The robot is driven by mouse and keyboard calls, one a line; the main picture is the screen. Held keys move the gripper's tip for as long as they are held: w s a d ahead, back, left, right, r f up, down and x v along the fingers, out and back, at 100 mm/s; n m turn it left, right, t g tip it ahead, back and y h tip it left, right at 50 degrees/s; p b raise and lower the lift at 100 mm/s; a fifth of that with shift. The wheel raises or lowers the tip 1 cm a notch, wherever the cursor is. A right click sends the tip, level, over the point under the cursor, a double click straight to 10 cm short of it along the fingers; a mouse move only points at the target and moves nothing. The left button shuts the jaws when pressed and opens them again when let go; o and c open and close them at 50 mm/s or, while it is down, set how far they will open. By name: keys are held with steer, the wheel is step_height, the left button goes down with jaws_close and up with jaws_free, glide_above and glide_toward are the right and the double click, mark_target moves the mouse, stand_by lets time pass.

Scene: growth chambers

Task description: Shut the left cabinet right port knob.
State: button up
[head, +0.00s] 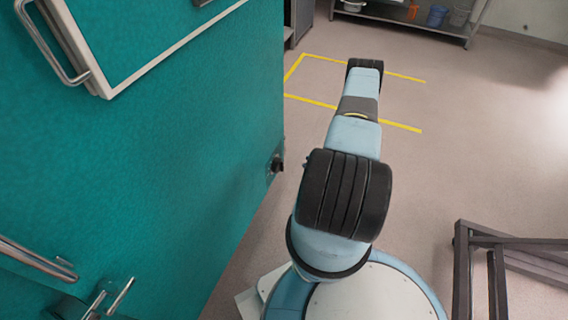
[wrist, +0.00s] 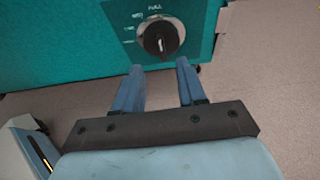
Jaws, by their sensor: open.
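The bar looks roughly upright; which end is the pointer I cannot tell. In the head view a small dark knob (head: 275,163) shows at the cabinet's far edge. My gripper (wrist: 159,67) is open and empty, its two blue fingers apart below the knob in the wrist picture. Contact with the knob does not show. The head view does not clearly show the fingers.
The teal cabinet wall (head: 190,150) fills the head view's left, with a framed door and handle (head: 55,45) and lower handles (head: 110,297). A dark metal frame (head: 500,255) stands at lower right. A shelf (head: 410,18) stands at the back. Floor between is clear, with yellow lines.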

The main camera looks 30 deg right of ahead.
mark_target(280, 166)
steer(key=f+x, duration=0.1)
steer(key=x, duration=1.3)
steer(key=shift+s, duration=0.2)
steer(key=shift+d, duration=0.1)
jaws_close()
